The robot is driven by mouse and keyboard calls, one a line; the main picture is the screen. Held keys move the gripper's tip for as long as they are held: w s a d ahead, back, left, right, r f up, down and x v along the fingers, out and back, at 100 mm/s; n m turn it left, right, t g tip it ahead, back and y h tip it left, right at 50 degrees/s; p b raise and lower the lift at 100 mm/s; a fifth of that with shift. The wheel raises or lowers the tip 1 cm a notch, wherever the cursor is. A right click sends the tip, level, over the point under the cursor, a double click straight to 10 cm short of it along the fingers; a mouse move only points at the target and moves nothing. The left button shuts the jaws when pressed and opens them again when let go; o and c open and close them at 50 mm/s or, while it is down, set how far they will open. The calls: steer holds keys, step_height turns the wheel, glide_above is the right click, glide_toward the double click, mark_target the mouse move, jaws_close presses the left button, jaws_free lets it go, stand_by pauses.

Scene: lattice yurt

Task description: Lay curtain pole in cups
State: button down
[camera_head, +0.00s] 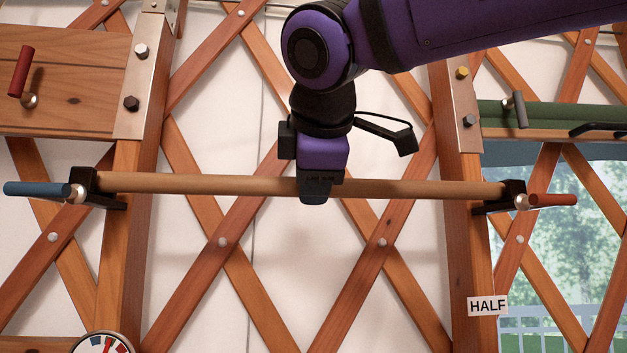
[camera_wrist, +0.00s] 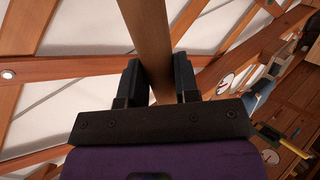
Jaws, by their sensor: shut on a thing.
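The curtain pole (camera_head: 230,184) is a long brown wooden rod, nearly level in the head view, its right end slightly lower. My gripper (camera_head: 315,190) is shut on it near the middle; the wrist view shows the pole (camera_wrist: 148,35) between the two dark fingers (camera_wrist: 159,85). The left cup (camera_head: 88,187) is a black bracket on the left post, and the pole's left end is at it. The right cup (camera_head: 508,197) is a black bracket on the right post, with the pole's right end at it. I cannot tell whether the pole rests on the cup bottoms.
A blue handle (camera_head: 36,189) sticks out beside the left cup, a red-brown handle (camera_head: 553,200) beside the right. Wooden posts (camera_head: 125,240) and crossed lattice slats (camera_head: 205,280) stand behind. A HALF label (camera_head: 487,306) is on the right post. A round dial (camera_head: 102,345) is at lower left.

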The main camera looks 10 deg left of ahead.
steer(key=c, duration=0.8)
jaws_free()
steer(key=shift+f, duration=0.1)
steer(key=shift+c, duration=0.2)
steer(key=v, duration=1.2)
steer(key=shift+d, duration=0.1)
